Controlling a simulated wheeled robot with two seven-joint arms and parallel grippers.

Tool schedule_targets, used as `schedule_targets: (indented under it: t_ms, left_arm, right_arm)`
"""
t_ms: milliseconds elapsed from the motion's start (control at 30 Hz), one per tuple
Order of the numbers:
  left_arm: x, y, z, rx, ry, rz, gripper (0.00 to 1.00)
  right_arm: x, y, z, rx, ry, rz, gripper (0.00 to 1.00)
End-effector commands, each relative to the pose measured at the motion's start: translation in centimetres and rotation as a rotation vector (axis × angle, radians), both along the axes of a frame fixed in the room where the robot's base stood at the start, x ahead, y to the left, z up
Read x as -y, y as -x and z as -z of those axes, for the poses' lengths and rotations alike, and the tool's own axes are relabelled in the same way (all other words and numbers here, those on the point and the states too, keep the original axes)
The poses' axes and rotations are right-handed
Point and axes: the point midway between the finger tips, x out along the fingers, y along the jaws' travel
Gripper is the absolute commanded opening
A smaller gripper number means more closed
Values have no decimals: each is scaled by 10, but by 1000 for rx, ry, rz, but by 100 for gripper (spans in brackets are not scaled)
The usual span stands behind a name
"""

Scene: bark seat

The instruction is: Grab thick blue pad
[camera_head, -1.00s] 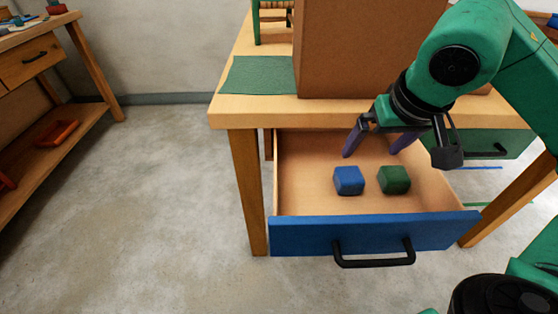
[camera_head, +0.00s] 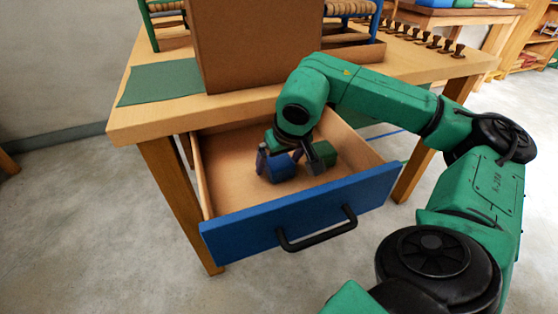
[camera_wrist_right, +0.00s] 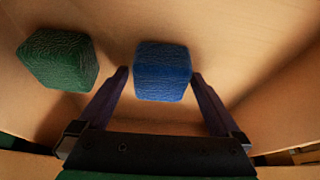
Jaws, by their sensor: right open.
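A thick blue pad (camera_head: 281,167) lies on the floor of the open drawer (camera_head: 231,175). In the right wrist view the blue pad (camera_wrist_right: 162,71) sits between the two fingertips of my right gripper (camera_wrist_right: 160,76). In the head view my right gripper (camera_head: 288,164) is down inside the drawer and partly covers the pad. My left gripper is not in view.
A green pad (camera_head: 323,154) lies beside the blue one; it also shows in the right wrist view (camera_wrist_right: 60,59). The drawer's blue front (camera_head: 302,212) and side walls surround the gripper. A brown box (camera_head: 250,45) and a green mat (camera_head: 160,82) are on the tabletop above.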

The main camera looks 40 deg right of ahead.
Motion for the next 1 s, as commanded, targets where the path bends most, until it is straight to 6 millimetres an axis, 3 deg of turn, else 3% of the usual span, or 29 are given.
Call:
schedule_targets:
  t_ms: [100,133,300,333,567,733,867,1000]
  left_arm:
    - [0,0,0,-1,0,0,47]
    - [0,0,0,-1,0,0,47]
    - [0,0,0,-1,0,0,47]
    - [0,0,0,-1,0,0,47]
    - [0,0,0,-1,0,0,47]
    - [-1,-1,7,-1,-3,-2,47]
    - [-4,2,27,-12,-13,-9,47]
    - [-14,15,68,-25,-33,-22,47]
  right_arm:
    - [0,0,-1,0,0,0,100]
    - [0,0,-1,0,0,0,92]
    - [0,0,-1,-1,0,0,27]
    - [0,0,-1,-1,0,0,22]
    - [0,0,-2,-1,0,0,22]
    - [0,0,-15,1,-1,1,22]
    - [-1,-1,-49,5,-2,-1,22]
    - [-1,-1,-108,4,-5,-2,22]
